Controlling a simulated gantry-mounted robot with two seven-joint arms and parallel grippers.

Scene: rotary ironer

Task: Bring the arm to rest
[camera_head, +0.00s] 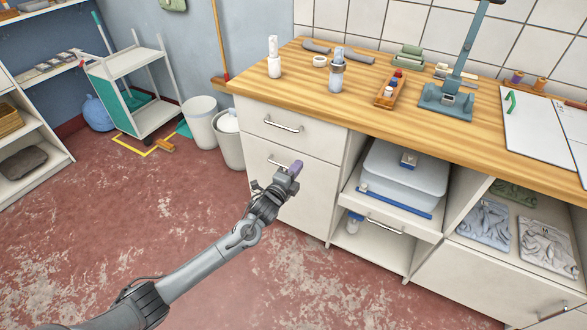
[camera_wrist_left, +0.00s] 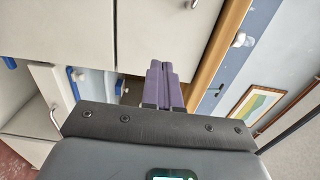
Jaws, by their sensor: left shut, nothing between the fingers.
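My left arm reaches in from the bottom left of the head view. My left gripper (camera_head: 295,168) has purple fingertips and hangs in front of the white drawer cabinet (camera_head: 292,205), below the worktop. In the left wrist view the purple fingers (camera_wrist_left: 163,84) lie side by side, shut, with nothing seen between them. The cabinet fronts show behind them there. I cannot tell whether the fingertips touch the cabinet. My right gripper is in neither view.
The wooden worktop (camera_head: 440,120) carries bottles, an orange tray (camera_head: 390,90) and a blue-grey stand (camera_head: 446,102). An open shelf holding a large lidded box (camera_head: 403,172) is right of the drawers. White bins (camera_head: 201,118) and a trolley (camera_head: 140,95) stand left. The red floor (camera_head: 120,220) is largely clear.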

